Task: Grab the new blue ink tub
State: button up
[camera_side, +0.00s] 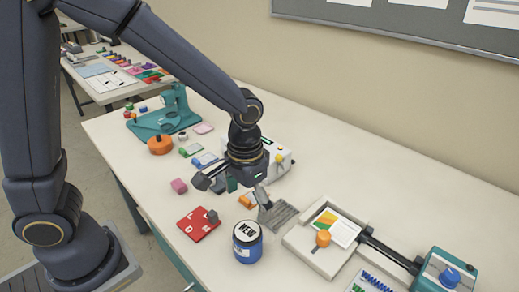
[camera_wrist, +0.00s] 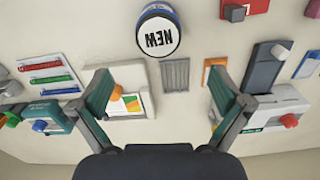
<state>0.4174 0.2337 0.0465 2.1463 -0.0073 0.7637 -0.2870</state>
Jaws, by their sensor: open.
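The blue ink tub (camera_side: 248,247) stands upright near the front edge of the table in the side view, with a white lid marked NEW.
A red card (camera_side: 193,224) with a small dark block lies left of the tub. A grey ribbed plate (camera_side: 279,212) lies behind it. A trimmer with a colourful sheet (camera_side: 338,228) is to the right. A white machine (camera_side: 283,156) and teal press (camera_side: 172,112) stand farther back.

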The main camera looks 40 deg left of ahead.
aim_at(248, 229)
notch_tip(248, 229, down, 9)
jog(key=shift+f, duration=0.1)
jog(key=f, duration=0.5)
jog(key=shift+s+f, duration=0.1)
jog(key=shift+s, duration=0.2)
jog(key=c, duration=1.4)
